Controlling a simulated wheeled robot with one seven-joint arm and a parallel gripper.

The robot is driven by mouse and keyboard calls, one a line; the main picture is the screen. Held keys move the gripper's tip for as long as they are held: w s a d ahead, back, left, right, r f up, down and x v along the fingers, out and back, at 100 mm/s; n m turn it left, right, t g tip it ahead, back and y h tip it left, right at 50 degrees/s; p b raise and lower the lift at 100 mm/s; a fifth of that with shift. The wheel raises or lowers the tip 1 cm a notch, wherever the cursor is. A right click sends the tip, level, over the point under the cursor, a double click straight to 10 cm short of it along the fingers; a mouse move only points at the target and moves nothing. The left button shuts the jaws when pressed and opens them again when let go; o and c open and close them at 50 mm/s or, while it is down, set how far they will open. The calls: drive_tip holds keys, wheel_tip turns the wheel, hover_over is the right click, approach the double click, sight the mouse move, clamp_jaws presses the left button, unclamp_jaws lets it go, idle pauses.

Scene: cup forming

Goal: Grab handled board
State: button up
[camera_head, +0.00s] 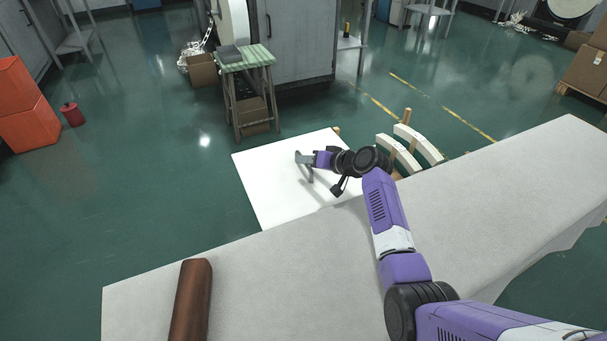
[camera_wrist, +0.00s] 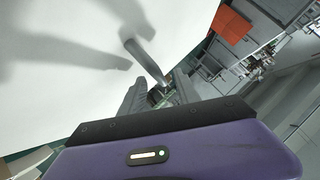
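A white board (camera_head: 265,185) lies beside the long table, in the middle of the head view. It fills the upper left of the wrist view (camera_wrist: 65,105), with dark shadows on it. A grey bar-like handle (camera_wrist: 146,58) stands out in front of the board in the wrist view. My gripper (camera_head: 306,161) is over the board in the head view, its grey fingers hard to separate from the handle there. In the wrist view my gripper (camera_wrist: 160,78) has its fingers apart, one on each side of the handle's lower end. Contact with the handle cannot be made out.
The long pale table (camera_head: 500,195) runs across the front, with a brown cylinder (camera_head: 192,300) on it. Curved white pieces on a wooden rack (camera_head: 408,150) stand right of the board. A green-topped stool (camera_head: 246,58) stands behind. Floor left of the board is clear.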

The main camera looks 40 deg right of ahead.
drive_tip(key=shift+b+x, duration=0.3)
drive_tip(key=shift+x, duration=1.05)
clamp_jaws()
drive_tip(key=shift+d+f, duration=0.1)
